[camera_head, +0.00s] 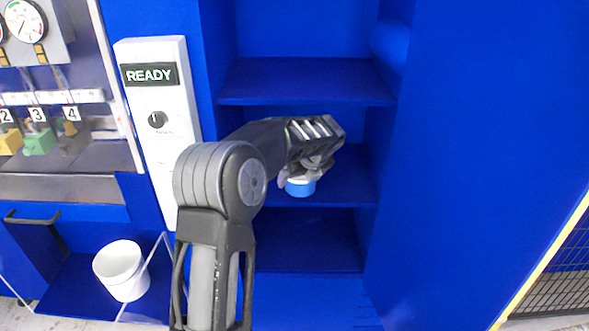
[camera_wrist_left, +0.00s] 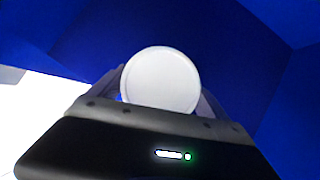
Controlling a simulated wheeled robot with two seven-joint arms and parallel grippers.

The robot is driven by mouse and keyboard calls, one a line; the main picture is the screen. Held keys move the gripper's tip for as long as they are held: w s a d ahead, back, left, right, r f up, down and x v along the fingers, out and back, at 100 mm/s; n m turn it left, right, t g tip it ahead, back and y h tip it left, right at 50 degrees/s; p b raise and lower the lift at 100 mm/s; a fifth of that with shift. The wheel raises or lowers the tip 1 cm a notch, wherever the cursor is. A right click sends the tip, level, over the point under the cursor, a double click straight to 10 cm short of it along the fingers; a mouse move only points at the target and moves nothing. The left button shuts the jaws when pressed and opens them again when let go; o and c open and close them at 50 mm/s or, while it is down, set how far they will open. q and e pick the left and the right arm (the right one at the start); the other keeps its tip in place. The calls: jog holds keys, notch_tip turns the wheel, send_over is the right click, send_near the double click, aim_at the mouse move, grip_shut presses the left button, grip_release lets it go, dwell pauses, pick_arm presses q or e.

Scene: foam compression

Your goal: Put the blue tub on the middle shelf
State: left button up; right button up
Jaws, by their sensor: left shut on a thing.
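The blue tub (camera_head: 300,187) shows below my left gripper (camera_head: 303,177) in the head view, at the front of the blue shelf unit. My left gripper is shut on it. In the left wrist view the tub's round white top (camera_wrist_left: 161,79) lies between the fingers of the left gripper (camera_wrist_left: 162,95). The tub is in front of or just over the middle shelf (camera_head: 345,180); whether it touches the shelf is hard to tell. My left arm hides part of the shelf's left side. My right gripper is not in view.
An upper shelf (camera_head: 300,82) lies above the gripper and a lower shelf (camera_head: 305,245) below. A tall blue panel (camera_head: 470,150) stands to the right. A white control panel reading READY (camera_head: 160,120) stands left. A white bucket (camera_head: 121,272) sits low at the left.

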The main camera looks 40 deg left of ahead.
pick_arm(q)
jog(key=w+a, duration=0.1)
jog(key=w+a+p, duration=0.1)
jog(key=a, duration=0.1)
jog(key=shift+a+r+p, duration=0.1)
jog(key=shift+a+p, duration=0.05)
jog(key=shift+p, duration=0.15)
jog(key=shift+w+a, duration=0.1)
jog(key=shift+a, duration=0.2)
jog(key=shift+d+f, duration=0.1)
jog(key=shift+f, duration=0.25)
jog(key=o, duration=1.6)
jog(key=shift+f, duration=0.1)
